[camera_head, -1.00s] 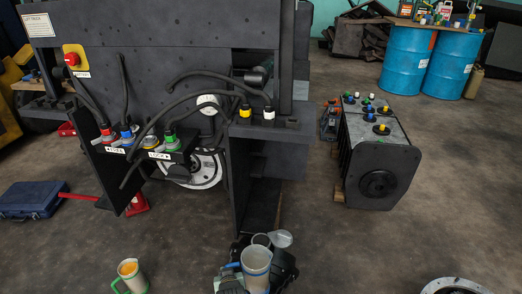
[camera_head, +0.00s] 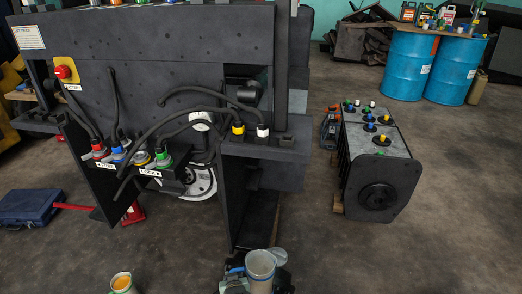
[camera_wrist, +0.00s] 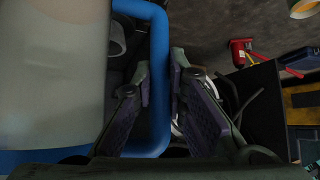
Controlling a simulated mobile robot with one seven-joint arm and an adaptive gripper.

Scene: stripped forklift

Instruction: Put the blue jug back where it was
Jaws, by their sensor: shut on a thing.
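The blue jug has a cloudy, see-through body and a blue handle. In the wrist view its body (camera_wrist: 55,75) fills the left side, and its handle (camera_wrist: 160,75) passes between my fingers. My gripper (camera_wrist: 162,68) is shut on that handle. In the head view the jug (camera_head: 261,265) is upright at the bottom middle, in front of the forklift's open side. My gripper (camera_head: 235,277) is at its left, partly cut off by the frame's lower edge. The jug's underside is hidden.
The stripped forklift (camera_head: 150,55) with loose cables stands ahead. A battery-like block (camera_head: 380,165) is on the floor at right. Blue drums (camera_head: 407,65) carry a board (camera_head: 430,27) with several containers. An orange-filled jug (camera_head: 122,283) is at lower left. Floor at right is mostly open.

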